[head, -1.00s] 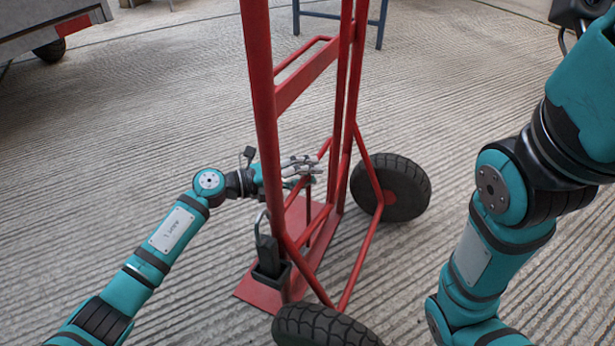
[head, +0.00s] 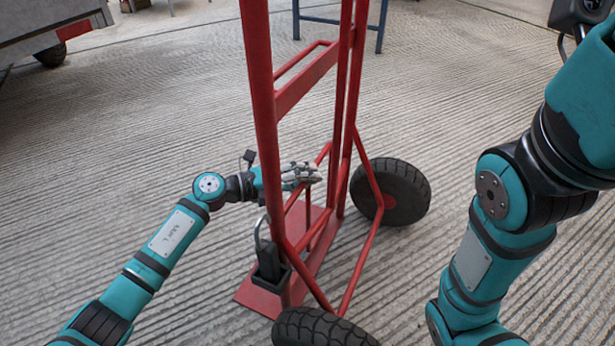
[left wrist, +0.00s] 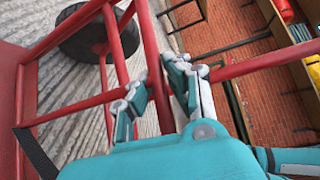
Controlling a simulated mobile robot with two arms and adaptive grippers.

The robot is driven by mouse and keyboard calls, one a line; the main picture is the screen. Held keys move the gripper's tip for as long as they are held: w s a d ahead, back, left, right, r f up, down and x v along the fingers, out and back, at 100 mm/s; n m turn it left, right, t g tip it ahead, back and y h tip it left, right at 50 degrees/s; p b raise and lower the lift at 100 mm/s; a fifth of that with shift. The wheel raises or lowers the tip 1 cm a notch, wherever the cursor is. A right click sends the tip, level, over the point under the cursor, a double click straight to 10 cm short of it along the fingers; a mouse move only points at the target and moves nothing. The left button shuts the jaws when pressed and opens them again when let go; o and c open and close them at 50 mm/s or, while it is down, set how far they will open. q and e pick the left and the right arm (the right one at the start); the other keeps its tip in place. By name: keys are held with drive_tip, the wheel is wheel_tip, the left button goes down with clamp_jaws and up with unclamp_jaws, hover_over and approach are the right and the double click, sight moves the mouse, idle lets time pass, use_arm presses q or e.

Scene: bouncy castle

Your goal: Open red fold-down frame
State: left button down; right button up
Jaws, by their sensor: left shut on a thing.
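The red hand truck (head: 262,90) stands upright on the ground in the head view, with a base plate and two black wheels. Its red fold-down frame (head: 309,205) of thin tube is low between the uprights. My left gripper (head: 303,174) reaches in behind the near upright and is shut on a tube of this frame. In the left wrist view the fingers (left wrist: 163,97) lie on either side of a red tube (left wrist: 152,45). The upright hides part of the left hand in the head view. My right gripper is out of the picture; only my right arm shows.
The black wheels (head: 390,190) stick out right and at the front (head: 320,328). A grey trailer (head: 45,25) is at the back left, and blue metal legs (head: 381,25) stand behind. Ribbed concrete ground (head: 130,130) around the truck is mostly clear.

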use_arm(q)
drive_tip(key=w+a+f+b, duration=0.3)
drive_tip(key=a+b, duration=0.2)
drive_tip(key=a, duration=0.4)
drive_tip(key=w+a+f+b, duration=0.3)
drive_tip(key=w+a+b, duration=0.1)
drive_tip(key=a, duration=0.5)
drive_tip(key=shift+w+a+f+b, duration=0.15)
drive_tip(key=shift+w+f+b, duration=0.1)
drive_tip(key=shift+b, duration=0.4)
drive_tip(key=c, duration=1.3)
unclamp_jaws()
drive_tip(key=v, duration=1.2)
drive_tip(key=shift+a, duration=0.15)
drive_tip(key=shift+s+f, duration=0.1)
